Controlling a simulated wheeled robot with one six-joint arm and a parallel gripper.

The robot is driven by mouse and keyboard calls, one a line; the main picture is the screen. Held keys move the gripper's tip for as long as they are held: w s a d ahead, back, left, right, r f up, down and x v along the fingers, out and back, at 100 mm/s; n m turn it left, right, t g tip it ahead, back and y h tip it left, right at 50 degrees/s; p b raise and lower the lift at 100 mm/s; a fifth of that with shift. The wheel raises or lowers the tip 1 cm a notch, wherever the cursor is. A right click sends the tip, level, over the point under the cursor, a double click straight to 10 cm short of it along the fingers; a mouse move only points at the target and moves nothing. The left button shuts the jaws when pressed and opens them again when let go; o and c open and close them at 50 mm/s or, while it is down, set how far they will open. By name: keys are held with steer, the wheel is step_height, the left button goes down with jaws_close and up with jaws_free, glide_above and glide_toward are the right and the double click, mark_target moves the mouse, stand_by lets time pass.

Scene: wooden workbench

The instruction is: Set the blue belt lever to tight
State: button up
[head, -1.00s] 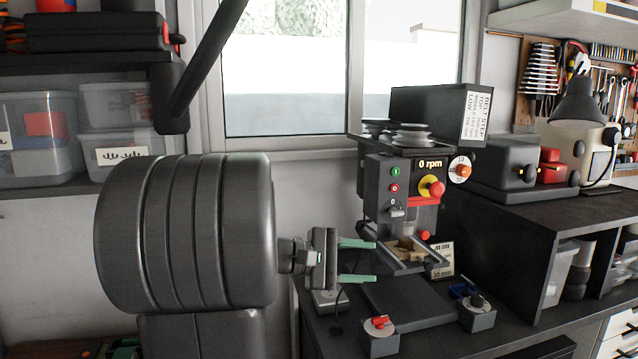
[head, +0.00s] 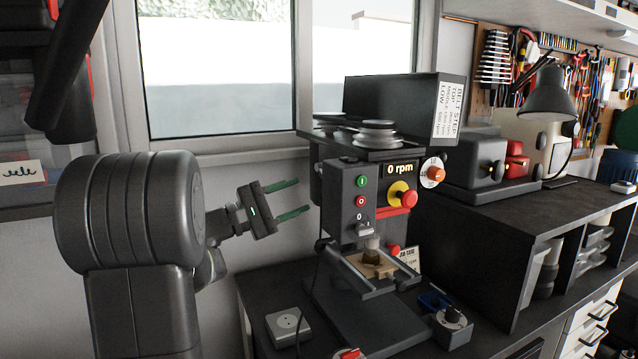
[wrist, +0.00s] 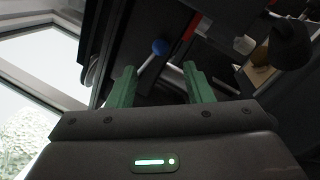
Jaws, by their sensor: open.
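The blue belt lever, a blue ball knob (wrist: 159,46) on a pale metal rod, shows in the wrist view. It lies just beyond and between my two green fingertips, with the rod slanting down to the left finger. I cannot make it out in the head view. My gripper (head: 304,197) is open and empty, at the left side of the drill press (head: 336,190) and tilted slightly up to the right. It also fills the lower part of the wrist view (wrist: 160,68). Whether the fingers touch the lever cannot be told.
The belt pulleys (head: 374,133) sit on top of the press, beside an open dark cover (head: 392,105). A red emergency button (head: 409,199) is on its front. A box with a blue part (head: 432,300) stands front right.

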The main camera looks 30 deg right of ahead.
steer(key=p+x, duration=0.1)
steer(key=x, duration=0.6)
